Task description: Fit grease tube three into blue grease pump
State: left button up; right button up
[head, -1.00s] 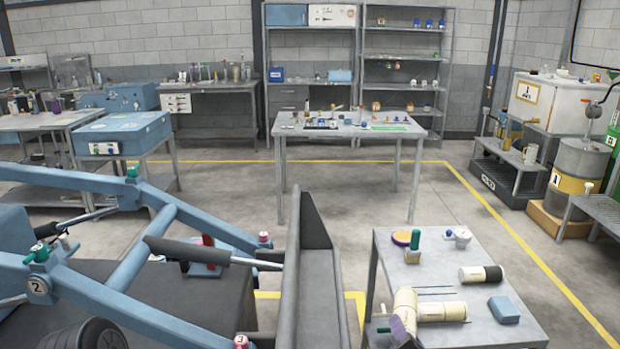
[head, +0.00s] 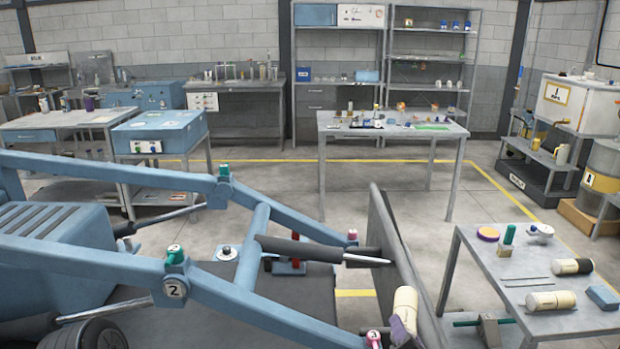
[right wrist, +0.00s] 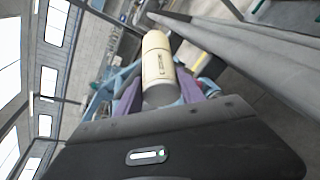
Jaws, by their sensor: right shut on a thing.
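My right gripper (head: 403,327), with purple fingers, is at the bottom of the head view, in front of the grey loader bucket. It is shut on a cream grease tube (head: 405,302), which stands up out of the fingers, slightly tilted. In the right wrist view the same tube (right wrist: 157,65) sits between the purple fingers (right wrist: 160,100); its small dark print is too blurred to read. Two more cream tubes lie on the side table, one with a black end (head: 565,267) and one nearer (head: 550,301). I cannot make out a blue grease pump for certain. My left gripper is not in view.
The blue loader frame (head: 215,290) and its grey bucket (head: 385,245) fill the lower left and middle. The side table (head: 468,238) at right also holds a green-topped bottle (head: 507,240), rods and a blue block (head: 603,297). Open floor lies behind the bucket.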

jog(key=shift+a, duration=0.1)
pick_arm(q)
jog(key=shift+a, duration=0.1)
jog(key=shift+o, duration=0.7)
pick_arm(e)
jog(key=shift+f, duration=0.1)
pick_arm(q)
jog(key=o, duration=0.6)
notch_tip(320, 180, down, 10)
jog(key=b, duration=0.9)
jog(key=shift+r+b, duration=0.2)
jog(key=shift+b, duration=0.1)
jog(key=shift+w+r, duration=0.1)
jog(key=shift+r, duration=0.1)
pick_arm(e)
notch_tip(320, 180, down, 9)
jog(key=w, duration=0.1)
jog(key=shift+f, duration=0.1)
pick_arm(q)
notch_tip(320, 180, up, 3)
jog(key=p, duration=0.3)
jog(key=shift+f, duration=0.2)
pick_arm(e)
notch_tip(320, 180, up, 3)
jog(key=shift+f, duration=0.15)
